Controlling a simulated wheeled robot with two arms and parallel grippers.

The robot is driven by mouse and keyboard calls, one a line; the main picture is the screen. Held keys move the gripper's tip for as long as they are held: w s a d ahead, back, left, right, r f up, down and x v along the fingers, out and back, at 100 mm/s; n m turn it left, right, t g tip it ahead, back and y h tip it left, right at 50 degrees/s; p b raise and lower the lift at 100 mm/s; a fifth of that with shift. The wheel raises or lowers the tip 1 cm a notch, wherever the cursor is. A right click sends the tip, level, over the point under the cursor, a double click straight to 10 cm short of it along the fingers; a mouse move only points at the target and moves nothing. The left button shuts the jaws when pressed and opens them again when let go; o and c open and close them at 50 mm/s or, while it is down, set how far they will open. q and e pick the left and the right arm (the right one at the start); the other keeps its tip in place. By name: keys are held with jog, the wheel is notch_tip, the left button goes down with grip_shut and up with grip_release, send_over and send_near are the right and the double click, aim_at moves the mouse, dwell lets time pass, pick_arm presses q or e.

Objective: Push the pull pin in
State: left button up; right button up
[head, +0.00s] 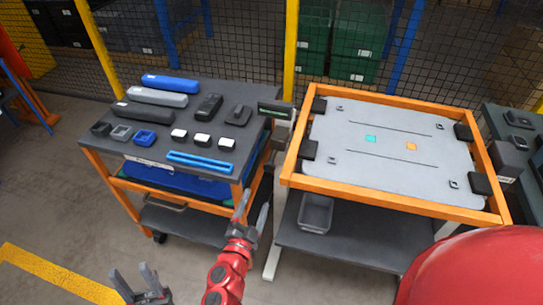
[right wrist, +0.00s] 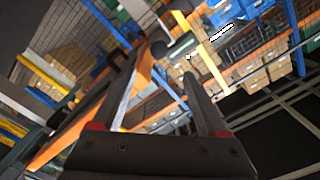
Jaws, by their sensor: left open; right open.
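I cannot make out the pull pin for certain in either view. In the right wrist view a dark rounded knob-like part (right wrist: 158,50) shows beyond the fingertips, apart from them; I cannot tell whether it is the pin. The orange-framed fixture (head: 400,203) holds a grey panel (head: 385,175) with black blocks at its corners. My right gripper (head: 252,207) is open and empty, between the tool cart and the fixture; its fingers also show in the right wrist view (right wrist: 162,75). My left gripper (head: 138,277) is open and empty at the bottom left, over the floor.
The tool cart (head: 215,92) at left carries blue, grey and black parts. A dark box (head: 276,109) stands between cart and fixture. A grey bin (head: 316,213) sits on the shelf below the fixture. A mesh fence (head: 250,40) runs behind. Floor at front left is clear.

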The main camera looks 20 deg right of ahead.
aim_at(272, 159)
jog(key=p+x, duration=0.3)
jog(key=x, duration=1.4)
jog(key=shift+w+d+p, duration=0.1)
jog(key=shift+d+p, duration=0.1)
jog(key=shift+p, duration=0.1)
jog(key=shift+f, duration=0.1)
grip_shut()
dwell(0.4)
